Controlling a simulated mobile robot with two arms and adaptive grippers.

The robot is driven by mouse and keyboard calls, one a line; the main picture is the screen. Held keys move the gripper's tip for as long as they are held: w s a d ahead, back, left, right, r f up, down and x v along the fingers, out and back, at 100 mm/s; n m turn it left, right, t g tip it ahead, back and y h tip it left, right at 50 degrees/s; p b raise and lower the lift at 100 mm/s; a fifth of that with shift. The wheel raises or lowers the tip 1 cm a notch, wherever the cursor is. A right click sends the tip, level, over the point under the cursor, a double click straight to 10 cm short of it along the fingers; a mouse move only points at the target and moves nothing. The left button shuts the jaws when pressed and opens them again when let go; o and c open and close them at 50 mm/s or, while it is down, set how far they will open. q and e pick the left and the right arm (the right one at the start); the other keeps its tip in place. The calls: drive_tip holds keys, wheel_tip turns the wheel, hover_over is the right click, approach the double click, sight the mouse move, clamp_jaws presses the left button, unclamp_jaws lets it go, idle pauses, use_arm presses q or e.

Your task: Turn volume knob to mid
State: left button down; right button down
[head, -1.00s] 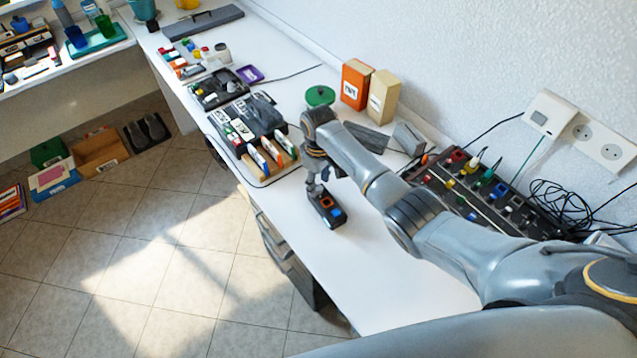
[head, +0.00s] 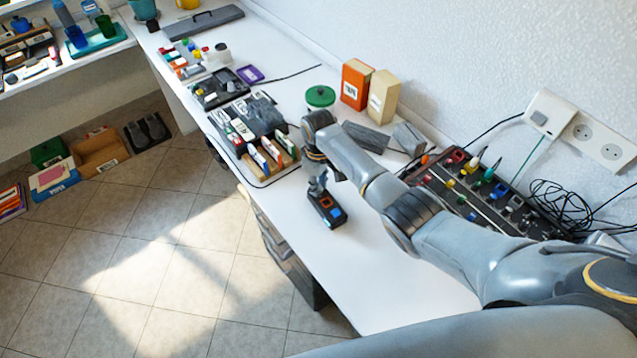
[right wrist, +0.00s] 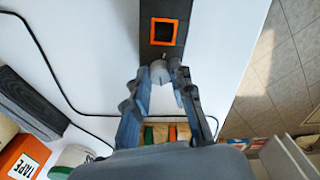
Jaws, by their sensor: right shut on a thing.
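A small black box (head: 327,208) with an orange-framed square and a blue part lies near the front edge of the white table. In the right wrist view the black box (right wrist: 164,52) shows the orange frame and a small grey knob (right wrist: 160,72) at its near end. My right gripper (head: 318,188) points down at the box's far end. In the wrist view its fingertips (right wrist: 167,76) are shut on the knob, which they partly cover. I cannot read any marking or the knob's angle. My left gripper is not in view.
A rack of markers (head: 268,156) stands left of my right arm, and a black panel with coloured knobs (head: 480,190) lies to the right by the wall. A black cable (right wrist: 62,85) runs near the box. The table in front of the box is clear.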

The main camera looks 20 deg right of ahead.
drive_tip(key=m+p, duration=0.2)
drive_tip(key=m, duration=0.2)
drive_tip(key=shift+r, duration=0.15)
drive_tip(key=m+p, duration=0.2)
drive_tip(key=m, duration=0.9)
drive_tip(key=shift+p, duration=0.4)
drive_tip(key=shift+m, duration=2.3)
drive_tip(key=c, duration=1.1)
unclamp_jaws()
drive_tip(key=shift+f, duration=0.2)
